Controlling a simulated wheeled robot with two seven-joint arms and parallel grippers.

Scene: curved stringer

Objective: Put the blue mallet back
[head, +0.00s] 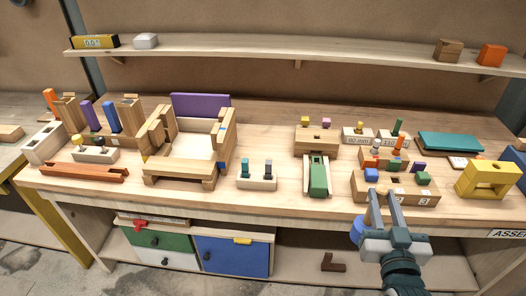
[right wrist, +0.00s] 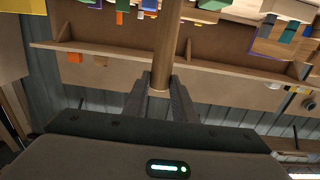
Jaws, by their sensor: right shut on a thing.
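My right gripper (head: 384,196) is at the bench's front edge, right of centre in the head view. It is shut on the round wooden handle (right wrist: 167,45) of the mallet, which shows between the fingers in the right wrist view. A rounded blue part (head: 357,231), which looks like the mallet's head, shows just left of the gripper in the head view, below the bench top's edge. Most of the handle is hidden there by the gripper. My left gripper is not in view.
A yellow block (head: 487,180) stands to the right. A green-and-wood piece (head: 318,178) stands to the left. Drawers (head: 232,256) are below.

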